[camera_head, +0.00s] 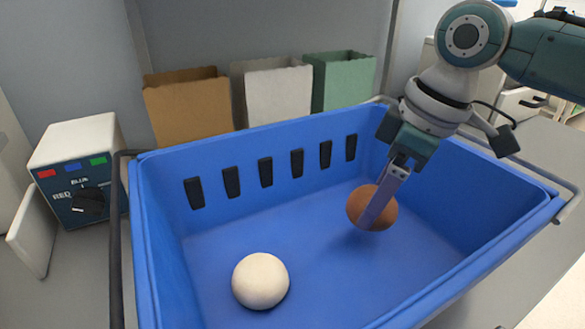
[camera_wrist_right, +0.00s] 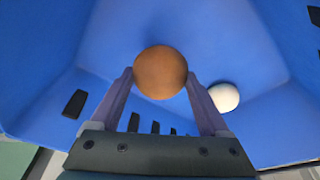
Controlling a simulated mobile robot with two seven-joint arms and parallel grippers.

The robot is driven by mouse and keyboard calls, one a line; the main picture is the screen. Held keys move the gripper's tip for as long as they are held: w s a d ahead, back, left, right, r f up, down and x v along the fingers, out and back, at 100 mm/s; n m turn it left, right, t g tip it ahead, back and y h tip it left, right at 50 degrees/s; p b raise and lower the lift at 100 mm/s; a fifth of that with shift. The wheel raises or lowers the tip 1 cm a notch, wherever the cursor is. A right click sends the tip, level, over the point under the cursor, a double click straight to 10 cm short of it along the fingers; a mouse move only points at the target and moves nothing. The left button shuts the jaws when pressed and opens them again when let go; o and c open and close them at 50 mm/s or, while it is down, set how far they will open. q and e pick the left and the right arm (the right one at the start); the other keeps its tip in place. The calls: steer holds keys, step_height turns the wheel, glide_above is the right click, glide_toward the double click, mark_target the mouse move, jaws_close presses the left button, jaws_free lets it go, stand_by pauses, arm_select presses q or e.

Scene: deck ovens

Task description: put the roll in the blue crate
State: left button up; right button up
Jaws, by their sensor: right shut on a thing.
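The brown round roll (camera_head: 356,208) is inside the blue crate (camera_head: 300,258), toward its right side. It also shows in the right wrist view (camera_wrist_right: 160,70), between the two fingers. My right gripper (camera_head: 379,212) reaches down into the crate and is shut on the roll, a finger covering part of it. The roll is low, near the crate floor; I cannot tell whether it touches it. A pale round ball (camera_head: 260,281) lies on the crate floor at the front left, apart from the roll. My left gripper is out of view.
Brown (camera_head: 188,108), white (camera_head: 274,92) and green (camera_head: 343,80) open bags stand behind the crate. A control box (camera_head: 76,175) with a dial stands to its left. The crate's walls and raised rim surround my right gripper. The middle of the crate floor is clear.

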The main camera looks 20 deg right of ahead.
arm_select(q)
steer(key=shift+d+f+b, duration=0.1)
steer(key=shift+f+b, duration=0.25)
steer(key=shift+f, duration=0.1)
arm_select(e)
steer(key=shift+f, duration=2.25)
steer(key=shift+f, duration=0.1)
steer(key=o, duration=1.2)
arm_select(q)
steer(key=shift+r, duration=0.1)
arm_select(e)
steer(key=shift+r, duration=0.35)
arm_select(q)
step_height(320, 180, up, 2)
steer(key=shift+p, duration=1.1)
arm_select(e)
steer(key=v, duration=1.1)
steer(key=shift+s+d+r, duration=0.1)
steer(key=shift+s+r, duration=0.05)
steer(key=shift+r, duration=0.1)
